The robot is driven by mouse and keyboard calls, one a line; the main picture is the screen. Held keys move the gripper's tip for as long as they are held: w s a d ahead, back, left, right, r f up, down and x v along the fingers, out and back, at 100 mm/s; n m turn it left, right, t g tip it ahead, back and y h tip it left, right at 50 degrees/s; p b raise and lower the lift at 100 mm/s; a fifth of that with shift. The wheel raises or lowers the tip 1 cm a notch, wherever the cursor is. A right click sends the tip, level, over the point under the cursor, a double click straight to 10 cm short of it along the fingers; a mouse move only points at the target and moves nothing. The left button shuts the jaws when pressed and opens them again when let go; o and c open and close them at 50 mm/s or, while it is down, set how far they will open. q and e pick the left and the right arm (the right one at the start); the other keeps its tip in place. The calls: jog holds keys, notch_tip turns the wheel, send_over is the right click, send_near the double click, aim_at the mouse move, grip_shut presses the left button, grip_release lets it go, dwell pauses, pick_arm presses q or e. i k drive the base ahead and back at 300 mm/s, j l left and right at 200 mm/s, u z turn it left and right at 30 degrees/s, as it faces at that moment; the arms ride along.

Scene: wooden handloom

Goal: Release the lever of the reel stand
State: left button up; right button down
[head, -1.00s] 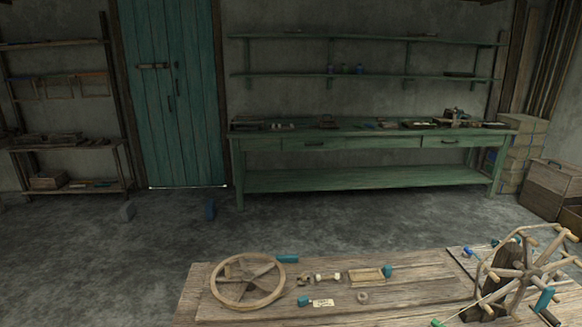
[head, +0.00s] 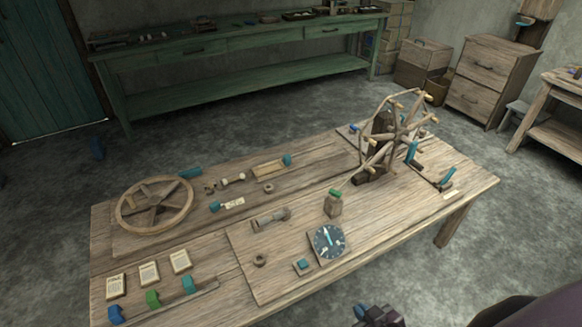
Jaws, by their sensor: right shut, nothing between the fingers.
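The reel stand (head: 380,140) is at the right part of the wooden table, with a spoked wooden reel (head: 401,131) on a dark upright. A teal handle (head: 411,152) shows at the reel's right side. Another teal-ended lever (head: 446,177) stands tilted near the table's right edge, right of the stand; I cannot tell which of the two is the stand's lever. My right gripper (head: 377,313) is at the bottom edge, partly cut off, shut and empty. It is well apart from the stand and both handles. My left gripper is not in view.
The wooden table (head: 330,290) holds a spoked wheel (head: 153,206), a dark dial (head: 328,241), a green-topped weight (head: 335,204), several cards and coloured clips (head: 153,299). A green workbench (head: 240,75) and drawers (head: 492,82) stand behind.

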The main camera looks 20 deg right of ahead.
aim_at(445, 181)
jog(key=z, duration=1.85)
jog(key=i+l+u, duration=0.1)
jog(key=u, duration=0.7)
jog(key=i+l+u, duration=0.15)
jog(key=l+u, duration=0.15)
jog(key=i+l+u, duration=0.1)
jog(key=l+u, duration=0.55)
jog(key=l, duration=0.6)
jog(key=i+l+u, duration=0.2)
jog(key=l, duration=1.5)
jog(key=k, duration=0.15)
